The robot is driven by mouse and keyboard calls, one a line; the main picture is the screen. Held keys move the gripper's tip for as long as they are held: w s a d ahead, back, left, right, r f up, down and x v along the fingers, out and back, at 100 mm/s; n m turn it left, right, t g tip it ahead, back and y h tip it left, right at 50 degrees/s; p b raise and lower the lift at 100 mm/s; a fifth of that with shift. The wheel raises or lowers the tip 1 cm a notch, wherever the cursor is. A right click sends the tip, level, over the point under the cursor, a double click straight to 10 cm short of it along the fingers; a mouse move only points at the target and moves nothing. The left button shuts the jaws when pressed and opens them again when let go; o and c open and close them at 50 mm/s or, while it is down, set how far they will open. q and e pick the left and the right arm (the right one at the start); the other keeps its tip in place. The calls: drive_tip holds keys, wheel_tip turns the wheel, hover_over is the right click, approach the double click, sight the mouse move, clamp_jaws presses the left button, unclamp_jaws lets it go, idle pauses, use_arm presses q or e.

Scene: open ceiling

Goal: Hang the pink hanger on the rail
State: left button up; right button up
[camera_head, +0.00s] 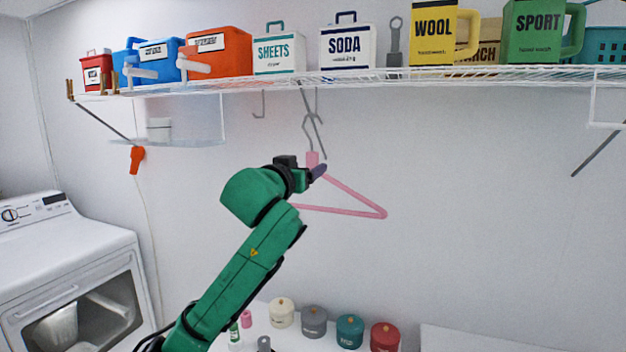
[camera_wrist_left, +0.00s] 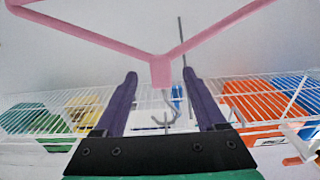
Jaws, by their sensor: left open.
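The pink hanger (camera_head: 352,195) is upright in front of the white wall, below the wire shelf, with its grey hook (camera_head: 308,127) pointing up toward the shelf's underside. My left gripper (camera_head: 318,171) is at the hanger's neck. In the left wrist view the open fingers (camera_wrist_left: 162,88) stand on either side of the pink neck (camera_wrist_left: 161,70), with visible gaps. The grey hook (camera_wrist_left: 165,120) shows there too. The rail is the white wire front edge (camera_head: 225,90) of the shelf; I cannot tell whether the hook rests on it. My right gripper is out of view.
Boxes and jugs line the shelf, including a white soda box (camera_head: 347,47) and a yellow wool jug (camera_head: 431,35). Diagonal braces (camera_head: 598,150) run below it. A white washer (camera_head: 70,270) stands at left. Several lidded jars (camera_head: 314,321) stand below.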

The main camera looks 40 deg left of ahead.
sight(311, 163)
use_arm(q)
drive_tip(key=p+x, duration=0.3)
drive_tip(key=x, duration=0.1)
drive_tip(key=shift+a+r, duration=0.25)
drive_tip(key=shift+r, duration=0.1)
drive_tip(key=shift+w+d+f, duration=0.15)
drive_tip(key=shift+w+d, duration=0.1)
drive_tip(key=shift+d, duration=0.05)
drive_tip(key=shift+s+a, duration=0.15)
drive_tip(key=shift+a, duration=0.05)
clamp_jaws()
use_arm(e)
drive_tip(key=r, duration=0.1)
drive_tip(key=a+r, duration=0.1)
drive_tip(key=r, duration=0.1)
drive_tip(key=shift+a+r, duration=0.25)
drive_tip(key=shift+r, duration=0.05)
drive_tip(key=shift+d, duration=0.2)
